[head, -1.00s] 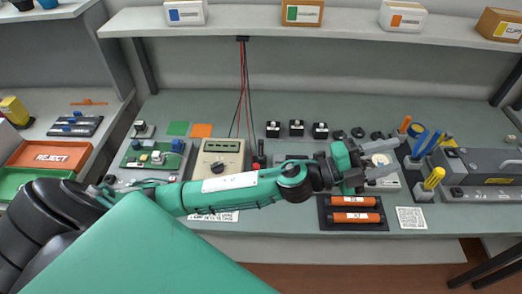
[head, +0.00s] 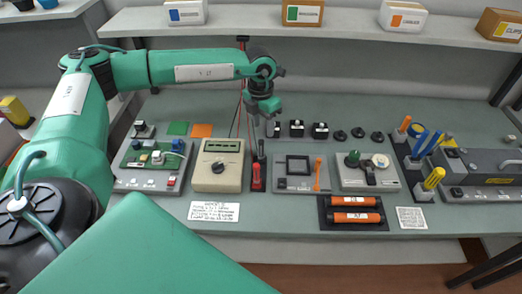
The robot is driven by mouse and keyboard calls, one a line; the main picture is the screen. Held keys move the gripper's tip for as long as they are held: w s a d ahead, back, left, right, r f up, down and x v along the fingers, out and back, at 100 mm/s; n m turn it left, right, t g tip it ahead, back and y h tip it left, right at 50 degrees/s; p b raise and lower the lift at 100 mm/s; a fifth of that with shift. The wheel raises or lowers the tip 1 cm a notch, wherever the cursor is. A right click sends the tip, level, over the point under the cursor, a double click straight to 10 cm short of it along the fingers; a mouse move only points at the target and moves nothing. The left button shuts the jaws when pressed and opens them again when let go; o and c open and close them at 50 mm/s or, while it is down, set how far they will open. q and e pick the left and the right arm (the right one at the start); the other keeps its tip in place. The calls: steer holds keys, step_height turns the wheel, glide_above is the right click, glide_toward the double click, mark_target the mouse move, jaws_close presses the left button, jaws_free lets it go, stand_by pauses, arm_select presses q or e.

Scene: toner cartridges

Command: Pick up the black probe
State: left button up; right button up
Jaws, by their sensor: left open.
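The black probe (head: 262,150) stands upright beside the red probe (head: 256,177), just right of the beige multimeter (head: 219,165). My left gripper (head: 263,122) is open and empty, pointing down above and slightly behind the probes. Its fingers look apart from the black probe, though the exact gap is hard to judge from this angle. My right gripper is not in view.
A green circuit board (head: 155,157) sits left of the multimeter. A grey fixture with an orange tool (head: 317,174) and a black tray with orange cartridges (head: 355,217) are to the right. Small black blocks (head: 296,128) stand behind. A shelf (head: 350,36) runs above.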

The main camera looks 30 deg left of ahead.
mark_target(261, 150)
arm_select(q)
steer(key=shift+a+r, duration=0.2)
steer(key=shift+a, duration=0.65)
steer(key=shift+y, duration=0.3)
step_height(261, 150, down, 8)
steer(key=shift+w+a+f+p, duration=0.1)
steer(key=shift+a+f+p, duration=0.05)
steer(key=shift+p, duration=1)
steer(key=f, duration=0.1)
steer(key=f+p, duration=0.1)
steer(key=f, duration=0.1)
steer(key=f+p, duration=0.1)
steer(key=shift+w+d+f, duration=0.35)
steer(key=shift+d, duration=0.05)
steer(key=shift+f, duration=0.35)
jaws_close()
